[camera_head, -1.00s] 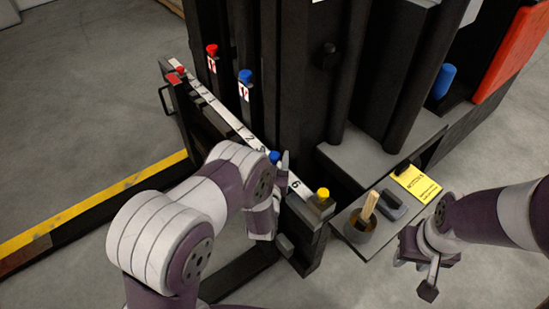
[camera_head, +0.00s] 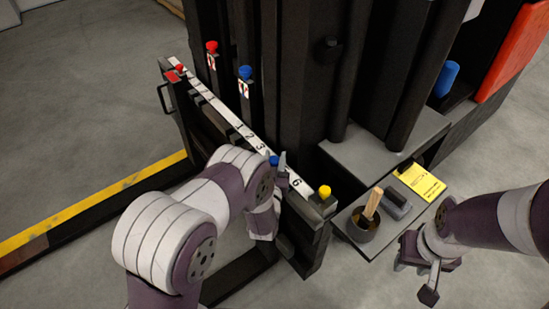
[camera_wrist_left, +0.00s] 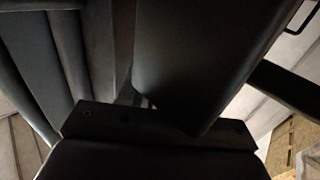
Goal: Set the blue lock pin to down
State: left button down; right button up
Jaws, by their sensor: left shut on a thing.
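A blue knob (camera_head: 274,161) shows at the numbered white rail (camera_head: 236,122), right beside my left gripper. A second blue knob (camera_head: 245,73) stands on top of a dark post behind the rail, with a small white label under it. My left gripper (camera_head: 280,172) is at the rail, shut on the near blue knob as far as I can see. My wrist hides most of that grip and the pin's shaft. The left wrist view shows only dark panels, with no knob visible. My right gripper (camera_head: 416,277) hangs at the lower right, open and empty.
Red knobs (camera_head: 212,47) stand at the rail's far end, a yellow knob (camera_head: 325,191) at its near end. A shelf holds a cup (camera_head: 363,231) with a wooden handle in it, and a yellow note (camera_head: 421,182). Open floor lies left, with a yellow stripe (camera_head: 90,207).

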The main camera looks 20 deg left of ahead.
pick_arm(q)
jog(key=shift+s, duration=0.1)
jog(key=c, duration=0.8)
grip_release()
jog(key=shift+f, duration=0.1)
jog(key=shift+s+d+p, duration=0.1)
jog(key=shift+s+p, duration=0.25)
jog(key=shift+p, duration=0.05)
jog(key=s+p, duration=0.1)
jog(key=s, duration=0.3)
jog(key=s+d+p, duration=0.1)
jog(key=s, duration=0.6)
jog(key=shift+s+d+p, duration=0.15)
jog(key=shift+s+p, duration=0.25)
